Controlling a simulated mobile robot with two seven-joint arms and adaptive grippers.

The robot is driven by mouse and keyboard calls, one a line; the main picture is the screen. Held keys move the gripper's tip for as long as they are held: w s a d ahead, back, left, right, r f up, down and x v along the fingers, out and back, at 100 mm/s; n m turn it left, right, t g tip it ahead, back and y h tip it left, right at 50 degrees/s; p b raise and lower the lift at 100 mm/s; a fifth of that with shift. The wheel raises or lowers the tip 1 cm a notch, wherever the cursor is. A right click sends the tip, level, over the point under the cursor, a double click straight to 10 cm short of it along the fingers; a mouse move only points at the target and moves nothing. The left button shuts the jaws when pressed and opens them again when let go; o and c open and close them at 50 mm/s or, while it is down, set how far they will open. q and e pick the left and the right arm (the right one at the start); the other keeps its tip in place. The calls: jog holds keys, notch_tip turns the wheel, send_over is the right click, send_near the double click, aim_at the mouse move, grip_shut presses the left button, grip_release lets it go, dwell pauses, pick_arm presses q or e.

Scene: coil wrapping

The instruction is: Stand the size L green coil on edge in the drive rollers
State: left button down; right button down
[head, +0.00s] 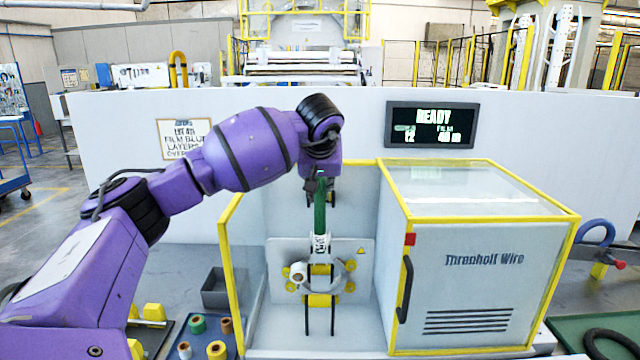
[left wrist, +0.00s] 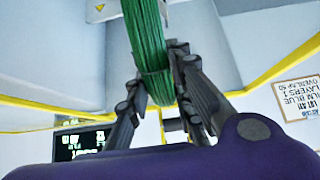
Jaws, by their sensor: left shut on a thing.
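The green coil (head: 320,212) is seen edge-on and upright in the head view, with a white tag (head: 320,244) on its lower part. My left gripper (head: 319,188) points down from above and is shut on the coil's upper part. In the left wrist view the green coil (left wrist: 150,45) runs between the two fingers of my left gripper (left wrist: 157,90). Yellow rollers (head: 319,300) sit low in the open bay, below the coil, around a grey ring (head: 345,279). I cannot tell whether the coil touches the rollers. My right gripper is out of view.
The bay has a yellow-edged panel (head: 235,270) on its left and a cabinet (head: 480,270) on its right. A display (head: 431,125) reads READY. A blue tray (head: 205,325) with small spools and a grey bin (head: 215,287) stand left of the bay.

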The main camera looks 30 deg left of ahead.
pick_arm(q)
jog(key=shift+r, duration=0.25)
jog(key=shift+f, duration=0.9)
jog(key=shift+f+b, duration=0.75)
jog(key=shift+f, duration=2.25)
jog(key=shift+w+f+b, duration=0.1)
jog(key=shift+f+b, duration=0.25)
jog(key=shift+f, duration=1.7)
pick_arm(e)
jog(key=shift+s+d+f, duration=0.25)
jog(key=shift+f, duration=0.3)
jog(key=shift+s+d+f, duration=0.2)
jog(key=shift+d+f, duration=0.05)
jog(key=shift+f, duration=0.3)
pick_arm(q)
jog(key=shift+f+b, duration=0.45)
jog(key=shift+f, duration=0.25)
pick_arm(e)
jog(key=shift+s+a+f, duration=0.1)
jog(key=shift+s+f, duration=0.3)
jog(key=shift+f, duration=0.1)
